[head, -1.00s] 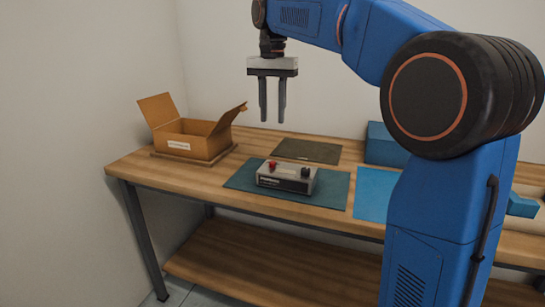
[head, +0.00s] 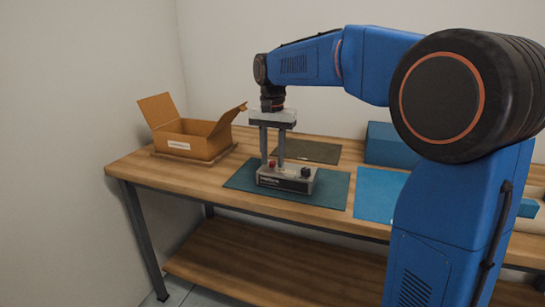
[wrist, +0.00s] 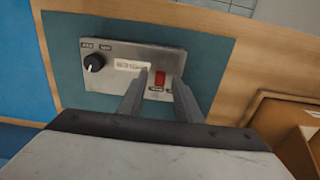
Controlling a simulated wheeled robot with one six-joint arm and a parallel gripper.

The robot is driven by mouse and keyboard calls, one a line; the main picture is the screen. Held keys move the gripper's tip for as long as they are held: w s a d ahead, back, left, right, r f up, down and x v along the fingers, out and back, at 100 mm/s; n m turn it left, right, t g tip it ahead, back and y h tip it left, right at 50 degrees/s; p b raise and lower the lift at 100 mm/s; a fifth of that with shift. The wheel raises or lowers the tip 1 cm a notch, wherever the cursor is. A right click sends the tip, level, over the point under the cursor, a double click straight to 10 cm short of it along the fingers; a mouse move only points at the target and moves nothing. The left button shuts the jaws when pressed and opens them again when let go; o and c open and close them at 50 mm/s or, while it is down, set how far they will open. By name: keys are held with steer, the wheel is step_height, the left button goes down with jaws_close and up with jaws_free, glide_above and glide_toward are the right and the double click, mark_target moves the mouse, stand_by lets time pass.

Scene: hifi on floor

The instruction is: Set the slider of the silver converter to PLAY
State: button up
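The silver converter (head: 285,179) lies on a dark teal mat (head: 334,188) on the bench. Its top has a red slider (wrist: 160,78), a black round knob (wrist: 94,62) and a pale label (wrist: 128,66); the small lettering is too blurred to read. My gripper (head: 273,163) points down at the converter. Its two fingers are apart, one on each side of the red slider in the wrist view (wrist: 161,77). I cannot tell whether they touch the slider. The fingers partly cover the converter's lower edge and the markings near the slider.
An open cardboard box (head: 188,138) stands at the left of the bench. A dark mat (head: 318,152) lies behind the converter, and a bright blue mat (head: 375,190) lies to its right. A blue box (head: 385,144) stands at the back right. The bench front left is clear.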

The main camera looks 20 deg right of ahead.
steer(key=shift+c, duration=0.3)
jaws_close()
steer(key=shift+w+a, duration=0.85)
steer(key=shift+a, duration=0.3)
steer(key=shift+o, duration=0.3)
jaws_free()
step_height(320, 180, up, 17)
steer(key=shift+r, duration=0.2)
